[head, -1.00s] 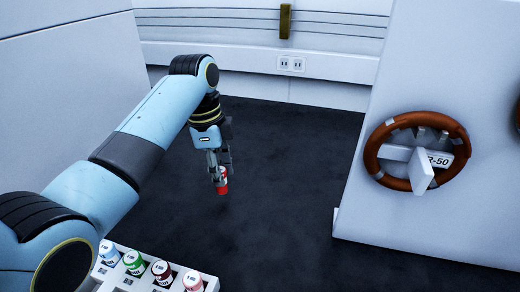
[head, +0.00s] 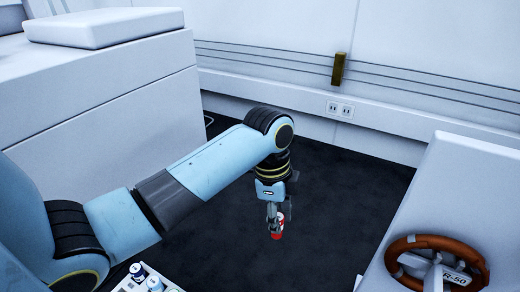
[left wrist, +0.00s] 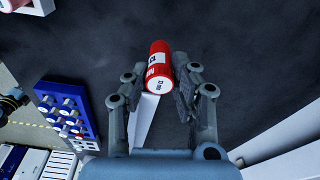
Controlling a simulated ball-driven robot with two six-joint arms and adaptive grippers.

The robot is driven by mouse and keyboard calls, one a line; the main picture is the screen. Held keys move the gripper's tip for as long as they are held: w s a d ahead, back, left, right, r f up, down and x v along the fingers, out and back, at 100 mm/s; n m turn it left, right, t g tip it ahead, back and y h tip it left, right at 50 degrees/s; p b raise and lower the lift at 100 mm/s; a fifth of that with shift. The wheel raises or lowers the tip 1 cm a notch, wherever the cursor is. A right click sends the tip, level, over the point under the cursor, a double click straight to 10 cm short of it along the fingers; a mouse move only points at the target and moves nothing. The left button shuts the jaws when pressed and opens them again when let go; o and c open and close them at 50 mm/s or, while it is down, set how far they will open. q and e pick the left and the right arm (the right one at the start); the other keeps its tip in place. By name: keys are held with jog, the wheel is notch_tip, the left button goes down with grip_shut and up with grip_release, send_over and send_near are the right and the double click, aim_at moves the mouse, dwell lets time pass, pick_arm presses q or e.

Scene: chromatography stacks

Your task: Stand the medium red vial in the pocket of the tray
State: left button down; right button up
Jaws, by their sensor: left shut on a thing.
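The red vial (head: 277,236), with a white label, hangs below my left gripper (head: 275,218) over the dark floor in the head view. In the left wrist view the red vial (left wrist: 159,56) sits between the fingers of the left gripper (left wrist: 160,80), which is shut on it; its labelled end faces the camera. I cannot tell which surface is the tray with the pocket. My right gripper is not in view.
A white rack (head: 126,287) with several vials is cut off at the bottom of the head view. A blue rack (left wrist: 45,97) with several vials shows at left in the wrist view. A white cabinet with a brown handwheel (head: 393,258) stands at right. Dark floor (head: 335,190) is open.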

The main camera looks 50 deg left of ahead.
pick_arm(q)
jog(key=shift+s+a+f+p, duration=0.1)
jog(key=shift+s+a+f, duration=0.2)
jog(key=shift+a+f, duration=1.2)
jog(key=shift+s+a+f+p, duration=0.1)
jog(key=shift+s+a+f, duration=0.2)
jog(key=shift+a+f, duration=1.25)
jog(key=shift+s+a+f+p, duration=0.1)
jog(key=shift+s+a+f, duration=0.2)
jog(key=shift+a+f, duration=1.2)
jog(key=shift+d+f, duration=0.15)
jog(key=shift+f, duration=0.2)
jog(key=c, duration=1.1)
grip_release()
jog(key=shift+r, duration=0.1)
